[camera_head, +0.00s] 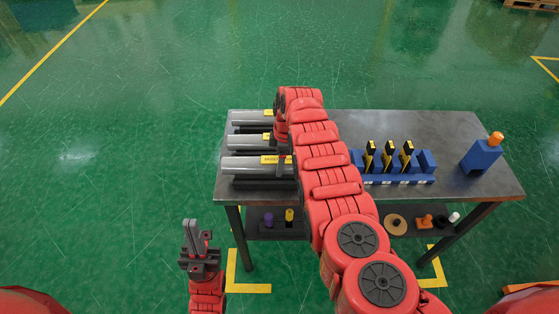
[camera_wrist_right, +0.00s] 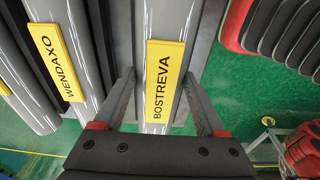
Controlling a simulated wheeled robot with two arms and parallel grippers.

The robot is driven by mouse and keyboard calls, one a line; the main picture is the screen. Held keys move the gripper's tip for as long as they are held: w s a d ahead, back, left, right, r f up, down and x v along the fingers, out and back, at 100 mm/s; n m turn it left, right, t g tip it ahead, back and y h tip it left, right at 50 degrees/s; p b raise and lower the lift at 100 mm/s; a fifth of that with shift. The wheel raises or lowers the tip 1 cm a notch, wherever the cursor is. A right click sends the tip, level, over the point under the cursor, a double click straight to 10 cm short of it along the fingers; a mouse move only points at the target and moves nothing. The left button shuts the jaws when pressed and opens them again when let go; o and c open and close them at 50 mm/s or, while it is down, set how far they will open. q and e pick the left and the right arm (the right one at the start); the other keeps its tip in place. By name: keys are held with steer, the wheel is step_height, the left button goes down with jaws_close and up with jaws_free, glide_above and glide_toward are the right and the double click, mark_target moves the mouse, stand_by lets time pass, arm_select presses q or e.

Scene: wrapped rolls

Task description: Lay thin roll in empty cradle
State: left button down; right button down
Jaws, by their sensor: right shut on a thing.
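Several grey rolls with yellow labels lie side by side at the left of the table. The front roll, labelled BOSTREVA (camera_head: 240,163), also shows in the right wrist view (camera_wrist_right: 151,30). My right gripper (camera_wrist_right: 160,100) is shut on it, one finger on each side of the label. It lies low, along a dark cradle (camera_head: 258,180); I cannot tell whether it is lifted. The WENDAXO roll (camera_wrist_right: 82,25) lies beside it. My left gripper (camera_head: 197,232) is empty, low in front of the table.
A blue rack (camera_head: 400,178) with several black and yellow items stands mid-table. A blue block (camera_head: 481,155) with an orange top stands at the right. Small parts sit on the lower shelf. The back right of the table (camera_head: 400,125) is clear.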

steer(key=shift+r, duration=0.15)
steer(key=shift+f+b, duration=1)
steer(key=shift+f, duration=0.35)
jaws_free()
steer(key=shift+s, duration=0.1)
steer(key=shift+r, duration=0.65)
steer(key=r, duration=0.2)
steer(key=r+b, duration=0.1)
steer(key=r, duration=0.1)
steer(key=d+r+b, duration=0.1)
steer(key=shift+r, duration=0.4)
step_height(320, 180, up, 10)
steer(key=d, duration=0.1)
steer(key=shift+b, duration=0.35)
